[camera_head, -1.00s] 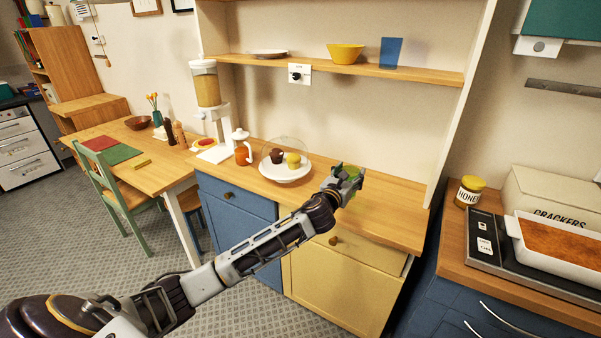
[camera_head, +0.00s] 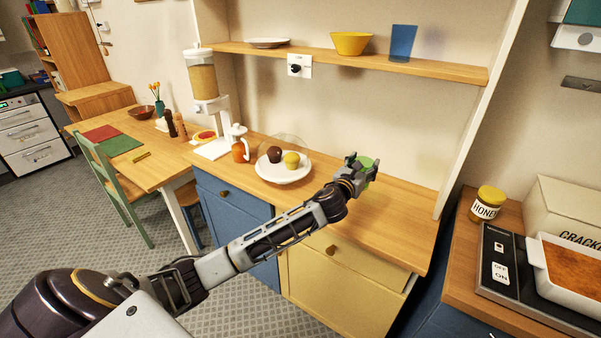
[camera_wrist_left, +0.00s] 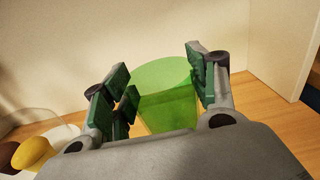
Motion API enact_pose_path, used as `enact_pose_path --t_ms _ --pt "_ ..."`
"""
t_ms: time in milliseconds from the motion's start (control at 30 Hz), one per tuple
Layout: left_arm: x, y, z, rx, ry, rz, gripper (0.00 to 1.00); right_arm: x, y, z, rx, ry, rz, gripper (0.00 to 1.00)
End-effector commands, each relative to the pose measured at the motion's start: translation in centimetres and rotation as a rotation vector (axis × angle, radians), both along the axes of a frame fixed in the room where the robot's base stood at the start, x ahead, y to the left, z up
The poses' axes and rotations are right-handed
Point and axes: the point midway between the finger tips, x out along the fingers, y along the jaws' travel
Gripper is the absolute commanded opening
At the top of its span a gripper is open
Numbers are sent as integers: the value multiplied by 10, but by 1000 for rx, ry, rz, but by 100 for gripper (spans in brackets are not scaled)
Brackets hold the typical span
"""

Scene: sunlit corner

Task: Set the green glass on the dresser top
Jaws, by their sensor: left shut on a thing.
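The green glass (camera_wrist_left: 165,92) is see-through and sits between the two fingers of my left gripper (camera_wrist_left: 158,90) in the left wrist view. In the head view the glass (camera_head: 368,166) shows just behind my left gripper (camera_head: 362,170), which is shut on it. Both are over the wooden dresser top (camera_head: 395,215), right of the plate with cakes. The glass's base is hidden by the gripper, so I cannot tell whether it touches the wood. My right gripper is not in view.
A white plate (camera_head: 283,178) with two cupcakes and a clear dome stands left of the gripper. A jug (camera_head: 239,146) and a dispenser (camera_head: 205,90) are further left. A shelf (camera_head: 350,63) runs above. The dresser top's right part is clear.

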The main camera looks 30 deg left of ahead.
Motion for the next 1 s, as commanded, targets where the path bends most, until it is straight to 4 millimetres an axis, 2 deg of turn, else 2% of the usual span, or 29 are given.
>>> enact_pose_path --t_ms 367,467,800,1000 --pt "0 0 -1 -1 -1 0 29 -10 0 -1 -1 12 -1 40" --pt "0 0 -8 -2 1 0 29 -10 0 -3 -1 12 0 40" --pt "0 -1 -53 -3 2 0 29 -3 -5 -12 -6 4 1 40" --pt "0 0 -62 -1 -1 1 29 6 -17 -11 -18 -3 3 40"
